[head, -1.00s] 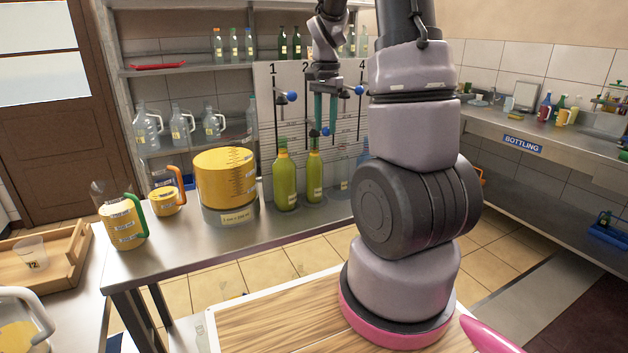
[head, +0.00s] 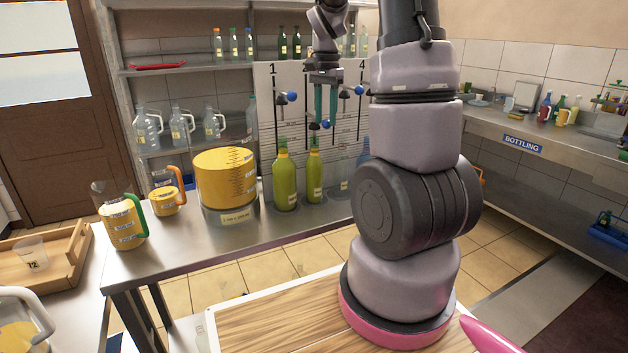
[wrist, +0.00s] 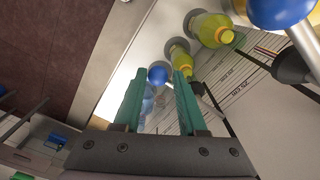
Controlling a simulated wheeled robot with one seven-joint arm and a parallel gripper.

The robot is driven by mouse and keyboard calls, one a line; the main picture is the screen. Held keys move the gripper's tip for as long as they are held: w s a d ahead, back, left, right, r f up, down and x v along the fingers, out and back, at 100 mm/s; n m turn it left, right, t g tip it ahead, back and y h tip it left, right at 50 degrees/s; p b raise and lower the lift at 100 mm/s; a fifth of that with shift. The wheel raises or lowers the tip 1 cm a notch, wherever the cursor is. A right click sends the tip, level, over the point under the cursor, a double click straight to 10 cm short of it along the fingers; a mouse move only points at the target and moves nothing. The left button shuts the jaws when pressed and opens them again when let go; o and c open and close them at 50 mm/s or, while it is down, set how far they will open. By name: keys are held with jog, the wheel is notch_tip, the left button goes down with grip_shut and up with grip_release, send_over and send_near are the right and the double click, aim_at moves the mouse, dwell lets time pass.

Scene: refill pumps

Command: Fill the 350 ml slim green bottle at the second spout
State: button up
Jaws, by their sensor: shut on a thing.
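A slim green bottle (head: 314,178) stands upright on the steel counter (head: 268,232) beneath the spout marked 2, with a wider green bottle (head: 285,182) at its left. My gripper (head: 325,118) points down in front of the numbered board, beside and above the slim bottle. Its green fingers are shut on a blue knob (head: 325,125). The wrist view shows this knob (wrist: 157,75) between the fingertips, with the slim bottle (wrist: 180,50) just beyond. Both bottles look yellow-green; I cannot tell the slim bottle's exact liquid level.
Other blue knobs (head: 292,96) hang on the board. A large yellow container (head: 225,180) and yellow-filled jugs (head: 122,222) stand left on the counter. A blue bottle (head: 364,158) is partly hidden by my arm. Shelves with bottles are behind.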

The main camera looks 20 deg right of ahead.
jog(key=r, duration=0.5)
jog(key=d+r, duration=0.1)
jog(key=r, duration=0.2)
jog(key=o, duration=0.7)
jog(key=shift+r, duration=0.2)
jog(key=o, duration=0.4)
jog(key=shift+f, duration=0.1)
jog(key=shift+o, duration=0.2)
notch_tip(320, 180, up, 18)
jog(key=shift+a, duration=0.15)
jog(key=shift+f, duration=0.15)
